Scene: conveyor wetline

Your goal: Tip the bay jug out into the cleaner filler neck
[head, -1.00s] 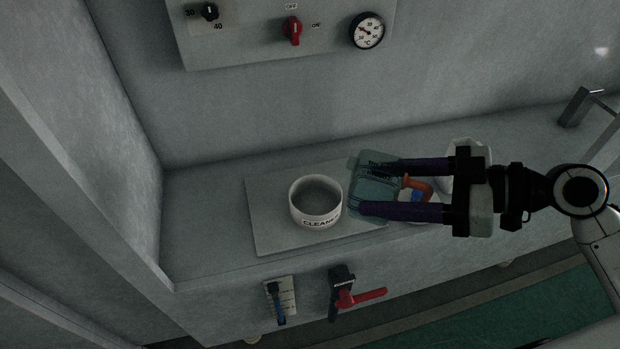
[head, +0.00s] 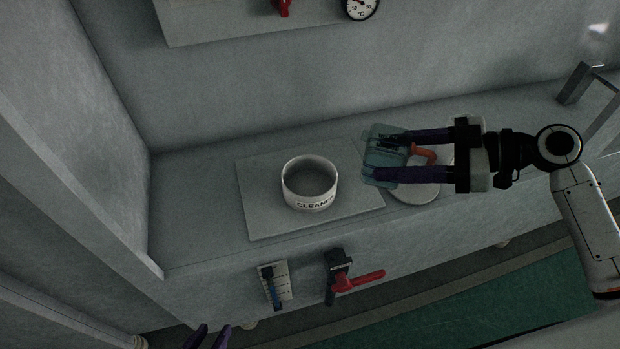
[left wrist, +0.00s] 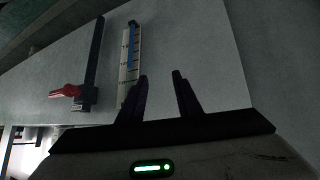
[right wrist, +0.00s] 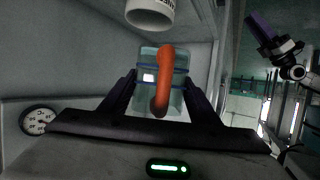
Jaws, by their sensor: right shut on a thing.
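The bay jug (head: 383,157) is a see-through teal container with an orange handle (head: 424,154). My right gripper (head: 378,156) is shut on it and holds it to the right of the cleaner filler neck, apart from it. The neck (head: 310,204) is a short white open ring marked CLEANER. In the right wrist view the jug (right wrist: 148,97) is between the fingers, with the neck (right wrist: 150,14) beyond it. How far the jug tilts is unclear. My left gripper (left wrist: 160,74) is open and empty; its fingertips (head: 208,335) show at the head view's bottom edge.
The neck stands on a flat plate (head: 262,213) on the grey ledge. A pale round thing (head: 418,194) lies partly hidden below my right gripper. A red-handled valve (head: 358,281) and a blue-marked gauge (head: 275,285) are on the front face. The ledge left of the plate is clear.

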